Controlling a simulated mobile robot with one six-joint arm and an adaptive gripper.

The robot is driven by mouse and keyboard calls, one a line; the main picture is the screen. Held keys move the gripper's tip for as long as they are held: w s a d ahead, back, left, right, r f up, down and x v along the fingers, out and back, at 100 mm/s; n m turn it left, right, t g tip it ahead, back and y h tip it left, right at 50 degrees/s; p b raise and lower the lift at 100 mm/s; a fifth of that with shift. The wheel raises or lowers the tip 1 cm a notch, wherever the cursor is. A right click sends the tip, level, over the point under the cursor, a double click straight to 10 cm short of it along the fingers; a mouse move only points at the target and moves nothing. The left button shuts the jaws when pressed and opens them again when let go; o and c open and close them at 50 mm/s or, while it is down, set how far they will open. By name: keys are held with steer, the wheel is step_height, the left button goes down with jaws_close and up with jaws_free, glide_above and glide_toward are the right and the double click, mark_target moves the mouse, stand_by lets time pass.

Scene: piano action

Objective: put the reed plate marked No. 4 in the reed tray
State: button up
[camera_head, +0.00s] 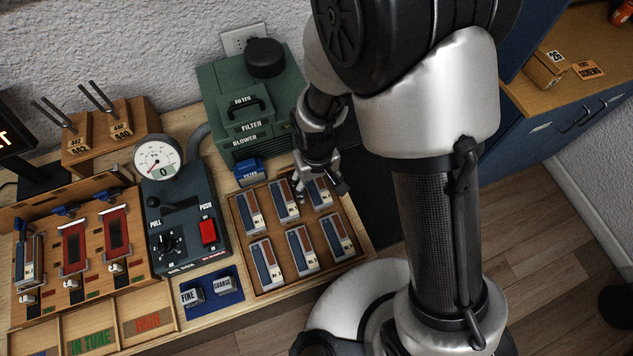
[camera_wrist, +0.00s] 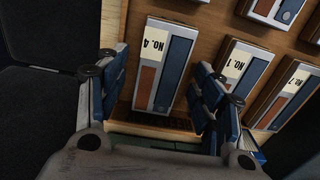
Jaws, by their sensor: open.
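The reed plate marked No. 4 (camera_wrist: 176,72) lies flat in a wooden tray (camera_wrist: 217,22), its label upside down in the wrist view. It has a brown strip and a blue strip on a pale body. My gripper (camera_wrist: 157,88) is open, with one finger to the left of this plate and the other to its right, near its lower end. In the head view my gripper (camera_head: 318,183) is over the far right part of the tray (camera_head: 241,245), partly covering the plate (camera_head: 321,196) there. I cannot tell whether the fingers touch the plate.
Plates No. 1 (camera_wrist: 240,68) and No. 7 (camera_wrist: 284,92) lie close to the right finger. Several other plates share the tray. A green filter blower (camera_head: 250,115) stands behind it. A gauge box (camera_head: 185,225) and wooden fixtures (camera_head: 90,235) stand to the left.

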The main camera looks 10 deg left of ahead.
mark_target(317, 187)
step_height(317, 187, up, 12)
steer(key=p, duration=0.4)
steer(key=shift+r, duration=0.2)
steer(key=s+d+r+m+t, duration=0.3)
steer(key=d+r+m, duration=0.1)
steer(key=d+r, duration=1.2)
steer(key=s+d+r+m+t, duration=0.1)
steer(key=s+d+r+m, duration=0.1)
steer(key=s+d+r, duration=0.2)
steer(key=shift+s+d+r+t, duration=0.3)
steer(key=shift+s+r, duration=0.3)
steer(key=shift+s, duration=0.6)
steer(key=shift+a, duration=0.1)
